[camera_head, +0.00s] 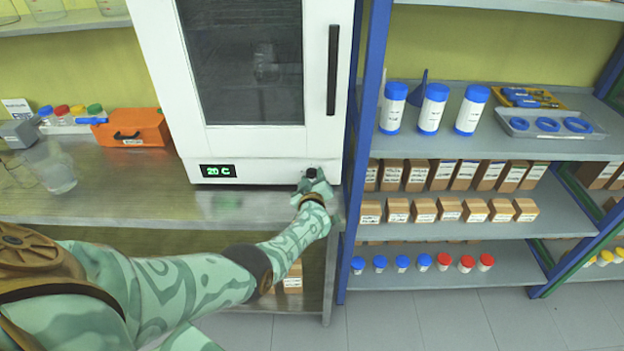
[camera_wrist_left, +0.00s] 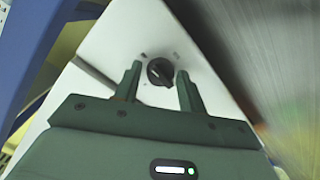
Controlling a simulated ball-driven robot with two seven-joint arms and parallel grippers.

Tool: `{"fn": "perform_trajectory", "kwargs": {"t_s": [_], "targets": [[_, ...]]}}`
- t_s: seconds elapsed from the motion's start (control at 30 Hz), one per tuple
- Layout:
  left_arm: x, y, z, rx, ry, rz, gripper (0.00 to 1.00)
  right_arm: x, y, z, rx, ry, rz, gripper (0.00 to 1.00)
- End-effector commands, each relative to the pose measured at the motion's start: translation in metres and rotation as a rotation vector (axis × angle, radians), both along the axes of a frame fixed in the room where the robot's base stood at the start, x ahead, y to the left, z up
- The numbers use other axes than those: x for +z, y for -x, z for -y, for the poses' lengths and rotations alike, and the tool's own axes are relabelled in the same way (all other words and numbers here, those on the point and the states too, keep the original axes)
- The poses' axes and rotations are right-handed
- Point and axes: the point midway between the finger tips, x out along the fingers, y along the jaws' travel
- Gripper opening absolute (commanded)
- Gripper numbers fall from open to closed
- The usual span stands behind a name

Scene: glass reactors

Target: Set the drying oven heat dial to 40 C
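The white drying oven (camera_head: 250,162) stands on the grey bench with its door shut. Its green display (camera_head: 218,171) reads 20 C. The black heat dial (camera_head: 311,173) is at the lower right of the oven front. It also shows in the left wrist view (camera_wrist_left: 160,71), with a pale pointer mark on it. My left gripper (camera_head: 314,182) is at the dial. In the left wrist view its two fingers (camera_wrist_left: 156,80) are apart, one on each side of the dial, with small gaps visible. My right gripper is not in view.
An orange case (camera_head: 133,128) and a clear beaker (camera_head: 52,166) stand on the bench left of the oven. A blue-framed shelf (camera_head: 455,146) with bottles, boxes and trays stands close on the right.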

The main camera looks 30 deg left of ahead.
Motion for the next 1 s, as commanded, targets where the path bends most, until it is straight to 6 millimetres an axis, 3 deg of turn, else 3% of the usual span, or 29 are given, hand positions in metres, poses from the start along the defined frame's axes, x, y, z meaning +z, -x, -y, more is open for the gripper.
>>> {"fn": "perform_trajectory", "kwargs": {"t_s": [0.17, 0.33, 0.7, 1.0], "targets": [[0.001, 0.002, 0.001, 0.000, 0.000, 0.000, 0.40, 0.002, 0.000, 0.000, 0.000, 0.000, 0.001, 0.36], [0.009, 0.017, 0.010, 0.000, -0.002, -0.001, 0.40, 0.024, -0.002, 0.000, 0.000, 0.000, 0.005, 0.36], [0.025, 0.096, 0.060, -0.001, 0.003, -0.002, 0.40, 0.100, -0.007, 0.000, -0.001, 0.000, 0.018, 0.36], [0.025, 0.134, 0.083, -0.001, 0.001, -0.001, 0.40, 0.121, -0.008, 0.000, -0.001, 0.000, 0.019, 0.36]]}}
